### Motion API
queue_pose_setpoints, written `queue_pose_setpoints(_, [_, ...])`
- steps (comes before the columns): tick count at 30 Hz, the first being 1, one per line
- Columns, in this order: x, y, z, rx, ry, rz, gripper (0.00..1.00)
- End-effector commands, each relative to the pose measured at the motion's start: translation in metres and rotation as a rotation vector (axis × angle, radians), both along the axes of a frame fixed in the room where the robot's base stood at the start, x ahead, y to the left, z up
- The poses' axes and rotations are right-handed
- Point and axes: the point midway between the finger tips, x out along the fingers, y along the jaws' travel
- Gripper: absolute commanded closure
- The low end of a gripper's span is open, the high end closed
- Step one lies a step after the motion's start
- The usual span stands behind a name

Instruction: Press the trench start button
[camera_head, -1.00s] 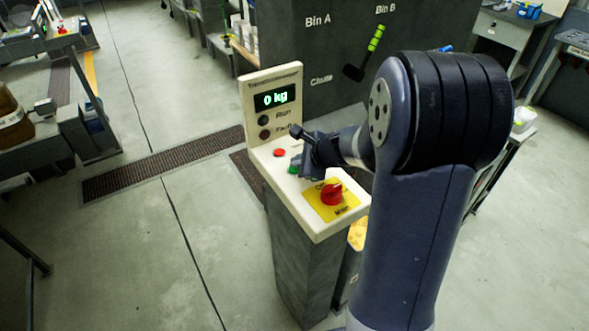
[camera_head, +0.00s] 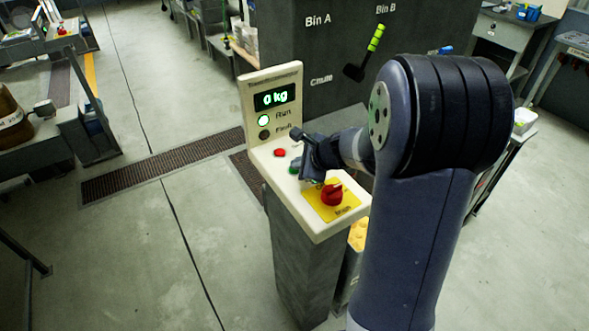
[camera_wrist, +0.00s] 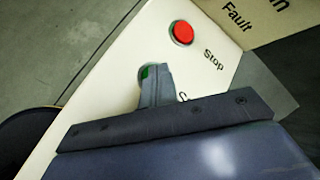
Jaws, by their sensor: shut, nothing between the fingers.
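The control panel (camera_head: 262,152) is a cream console on a grey pedestal. Its green start button (camera_head: 294,168) is mostly hidden by my gripper (camera_head: 304,176); a green sliver (camera_wrist: 145,72) shows beside the fingertips in the wrist view. My gripper (camera_wrist: 154,72) is shut and empty, with its tips at the green button, seemingly touching it. The red stop button (camera_head: 280,153) sits just behind it and also shows in the wrist view (camera_wrist: 183,33). The Run lamp (camera_head: 264,120) glows green-white, the Fault lamp (camera_head: 264,134) is dark, and the display (camera_head: 275,97) reads 0 kg.
A red rotary main switch (camera_head: 332,195) on a yellow plate is close in front of my gripper. A dark cabinet (camera_head: 335,50) labelled Bin A, Bin B and Chute, with a green-handled lever (camera_head: 376,38), stands behind. The floor left of the pedestal is clear.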

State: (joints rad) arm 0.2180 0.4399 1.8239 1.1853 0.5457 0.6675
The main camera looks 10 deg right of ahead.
Motion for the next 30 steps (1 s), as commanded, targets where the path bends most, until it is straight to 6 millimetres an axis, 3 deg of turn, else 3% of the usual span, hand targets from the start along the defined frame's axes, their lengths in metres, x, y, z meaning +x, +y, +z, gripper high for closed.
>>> queue_pose_setpoints(30, [0.0, 0.0, 0.017, 0.0, 0.001, 0.001, 1.0])
